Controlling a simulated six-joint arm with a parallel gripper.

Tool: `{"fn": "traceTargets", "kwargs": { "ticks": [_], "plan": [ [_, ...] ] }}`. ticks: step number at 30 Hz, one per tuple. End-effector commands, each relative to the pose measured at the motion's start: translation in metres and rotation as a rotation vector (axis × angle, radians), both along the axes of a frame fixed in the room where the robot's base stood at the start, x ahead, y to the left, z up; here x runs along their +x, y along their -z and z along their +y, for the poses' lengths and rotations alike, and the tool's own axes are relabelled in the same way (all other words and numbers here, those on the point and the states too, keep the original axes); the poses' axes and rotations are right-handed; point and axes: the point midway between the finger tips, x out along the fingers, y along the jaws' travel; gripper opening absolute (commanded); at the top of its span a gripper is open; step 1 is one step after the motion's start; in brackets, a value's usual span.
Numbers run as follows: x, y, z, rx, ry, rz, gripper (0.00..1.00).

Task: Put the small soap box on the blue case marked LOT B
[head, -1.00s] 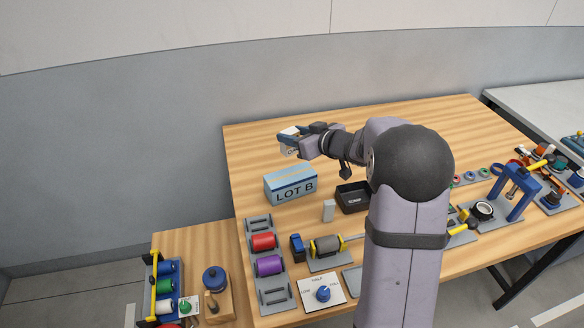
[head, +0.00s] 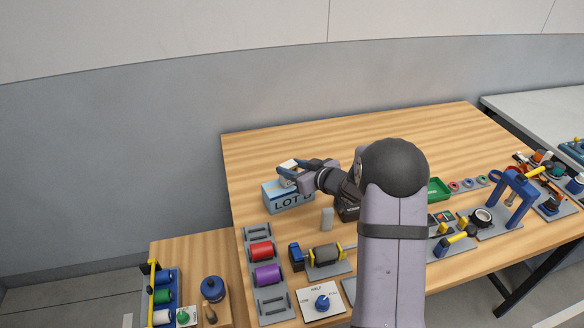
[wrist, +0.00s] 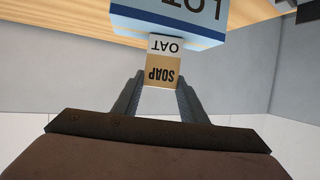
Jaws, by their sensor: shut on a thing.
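The small soap box (wrist: 162,72), tan with a white band reading OAT, is between the fingers of my gripper (wrist: 160,82) in the wrist view, where its lettering is upside down. In the head view, the soap box (head: 289,166) is partly hidden by my gripper (head: 287,172), which is shut on it. The blue case (head: 288,198) marked LOT B stands on the table directly below, its top mostly covered by my gripper. The case (wrist: 170,25) also shows in the wrist view, right against the box's edge. I cannot tell whether they touch.
A small grey block (head: 327,219) stands to the right of the case, near a dark tray (head: 347,213) partly hidden by my arm. The table behind the case is clear.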

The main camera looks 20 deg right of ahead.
Motion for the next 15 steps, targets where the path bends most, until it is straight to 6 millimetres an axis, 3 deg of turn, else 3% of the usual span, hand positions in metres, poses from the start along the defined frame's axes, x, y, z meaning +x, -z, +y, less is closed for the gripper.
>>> {"fn": "traceTargets", "kwargs": {
  "ticks": [11,12,14,15],
  "plan": [
    [0.0004,0.003,0.0,0.0,0.0,-0.002,0.14],
    [0.0003,0.0025,0.0,0.0,0.0,-0.001,0.46],
    [0.0002,0.0024,0.0,0.0,0.0,-0.001,0.57],
    [0.0002,0.0024,0.0,0.0,0.0,-0.001,0.57]
  ]
}}
